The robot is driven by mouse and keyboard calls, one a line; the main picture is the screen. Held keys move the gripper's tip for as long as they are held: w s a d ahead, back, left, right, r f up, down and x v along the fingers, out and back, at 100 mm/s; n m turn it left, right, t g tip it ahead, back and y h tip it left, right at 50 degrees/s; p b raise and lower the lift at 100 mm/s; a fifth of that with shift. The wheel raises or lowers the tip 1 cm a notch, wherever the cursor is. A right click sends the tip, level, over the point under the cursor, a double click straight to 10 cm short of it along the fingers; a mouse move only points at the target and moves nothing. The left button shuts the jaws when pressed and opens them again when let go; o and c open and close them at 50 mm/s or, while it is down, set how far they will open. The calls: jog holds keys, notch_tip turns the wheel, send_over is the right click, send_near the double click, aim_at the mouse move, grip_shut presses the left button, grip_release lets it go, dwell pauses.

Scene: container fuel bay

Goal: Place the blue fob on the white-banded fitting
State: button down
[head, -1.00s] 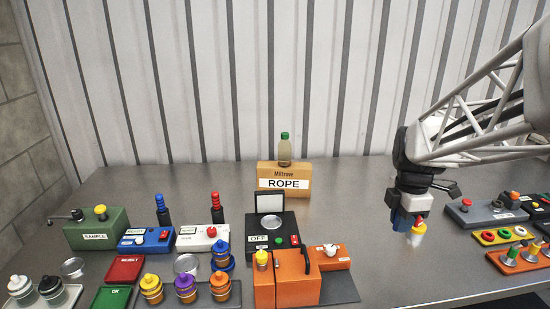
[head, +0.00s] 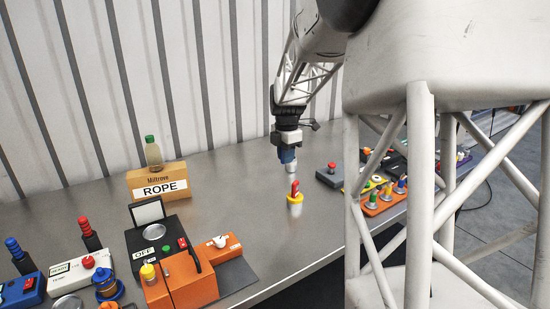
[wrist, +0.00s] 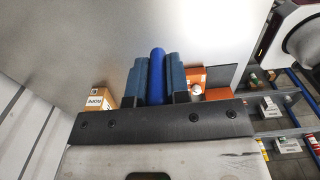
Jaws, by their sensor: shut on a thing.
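My gripper (head: 289,160) hangs fingers down over the bare middle of the bench. In the wrist view its two blue-grey fingers (wrist: 157,82) are shut on the blue fob (wrist: 157,72), a bright blue cylinder between them. In the head view a pale end shows just under the fingertips; the fob's blue is hard to tell from the fingers there. Several colour-topped fittings stand on an orange plate (head: 378,208) to the right, partly behind my own frame. I cannot tell which fitting has a white band.
A red-topped piece with a yellow collar (head: 295,194) stands just in front of my gripper. A grey box with a red button (head: 331,173) is to its right. The ROPE box (head: 157,182), black OFF unit (head: 150,232) and orange block (head: 180,280) are left. Bare bench lies between.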

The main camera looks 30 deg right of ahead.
jog(key=w+d+f, duration=0.3)
jog(key=w+d, duration=0.5)
jog(key=d, duration=0.3)
jog(key=shift+w+a+f, duration=0.1)
jog(key=shift+w+f, duration=0.05)
jog(key=shift+f, duration=1.05)
jog(key=shift+w+f, duration=0.1)
jog(key=shift+f, duration=1.05)
jog(key=shift+w, duration=0.1)
jog(key=w+d, duration=0.2)
jog(key=w, duration=0.2)
jog(key=w+d+f, duration=0.1)
jog(key=w+d, duration=0.2)
jog(key=w, duration=0.2)
jog(key=w+d, duration=0.2)
jog(key=w, duration=0.2)
jog(key=shift+w+d+f, duration=0.25)
jog(key=shift+w+d, duration=0.1)
jog(key=shift+d, duration=0.05)
jog(key=shift+f, duration=0.15)
jog(key=shift+f, duration=1.65)
